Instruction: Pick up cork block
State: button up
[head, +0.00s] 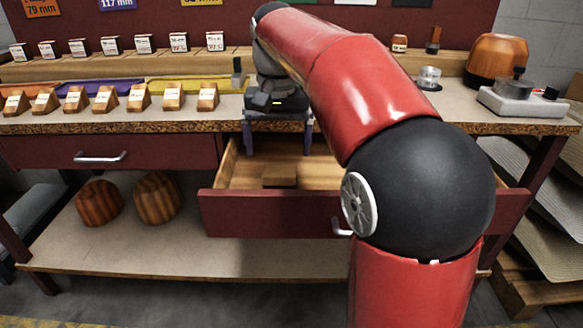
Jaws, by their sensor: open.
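A small tan-brown block (280,176), which looks like the cork block, lies in the open drawer (262,218), behind its front panel. Part of the block is hidden by the drawer front. My gripper (278,150) is open above the back of the drawer, with its two fingers pointing down and set wide apart. In the picture the fingertips are higher than the block and apart from it. The gap between the fingers looks empty.
The workbench (190,125) holds a row of wooden wedges with labels. A shut drawer (110,153) is at left. Wooden hat blocks (158,198) stand on the lower shelf. A scale (518,100) is at right. My arm hides the drawer's right part.

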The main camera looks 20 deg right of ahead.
aim_at(279, 171)
jog(key=shift+w+f, duration=0.3)
jog(key=shift+f, duration=0.05)
jog(key=f, duration=0.2)
jog(key=f+b, duration=0.1)
jog(key=f, duration=0.4)
jog(key=shift+w+d+f+b, duration=0.1)
jog(key=shift+w+d+b, duration=0.1)
jog(key=shift+w+b, duration=0.15)
jog(key=c, duration=1.1)
jog(key=shift+c, duration=0.2)
notch_tip(279, 171, up, 20)
jog(key=p, duration=0.6)
